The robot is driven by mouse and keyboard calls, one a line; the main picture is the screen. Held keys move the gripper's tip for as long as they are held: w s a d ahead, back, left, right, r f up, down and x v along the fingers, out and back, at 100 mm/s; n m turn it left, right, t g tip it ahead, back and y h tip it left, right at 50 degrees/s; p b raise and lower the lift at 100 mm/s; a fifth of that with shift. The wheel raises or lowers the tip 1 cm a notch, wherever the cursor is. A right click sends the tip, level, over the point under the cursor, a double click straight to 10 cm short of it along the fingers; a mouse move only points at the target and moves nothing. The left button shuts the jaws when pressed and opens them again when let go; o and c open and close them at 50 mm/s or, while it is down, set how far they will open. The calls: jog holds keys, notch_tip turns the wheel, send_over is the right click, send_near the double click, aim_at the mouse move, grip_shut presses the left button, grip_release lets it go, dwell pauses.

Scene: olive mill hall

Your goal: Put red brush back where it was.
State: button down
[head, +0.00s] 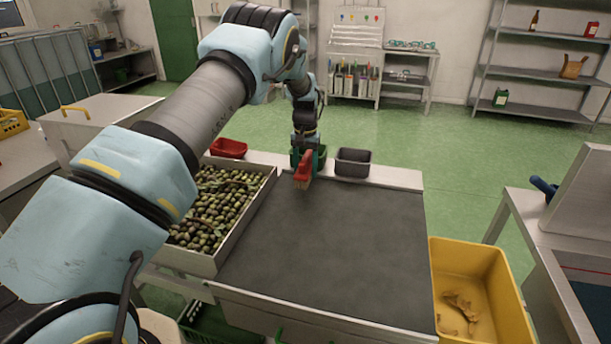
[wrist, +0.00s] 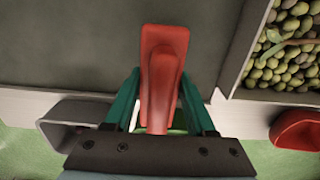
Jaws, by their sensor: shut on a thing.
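The red brush (head: 303,170) is in my gripper (head: 305,158), above the far edge of the grey-topped table (head: 330,250). In the wrist view the red brush (wrist: 163,75) lies between the two green fingers of my gripper (wrist: 160,100), which are shut on it. Its bristles show brownish at its lower end in the head view. I cannot tell whether the brush touches the table surface.
An olive tray (head: 262,205) adjoins the grey surface on the left. Red (head: 228,148), green (head: 321,152) and dark grey (head: 354,162) bins line the far edge. A yellow crate (head: 520,310) with brown scraps stands at the right. The grey surface is clear.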

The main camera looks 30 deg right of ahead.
jog(key=shift+f+p, duration=0.55)
jog(key=shift+f, duration=1.15)
jog(key=shift+f, duration=0.15)
jog(key=shift+c, duration=1.1)
grip_release()
notch_tip(320, 180, up, 12)
jog(key=b, duration=0.3)
jog(key=shift+a+r+b, duration=0.1)
jog(key=shift+r+b, duration=0.1)
jog(key=shift+b, duration=0.15)
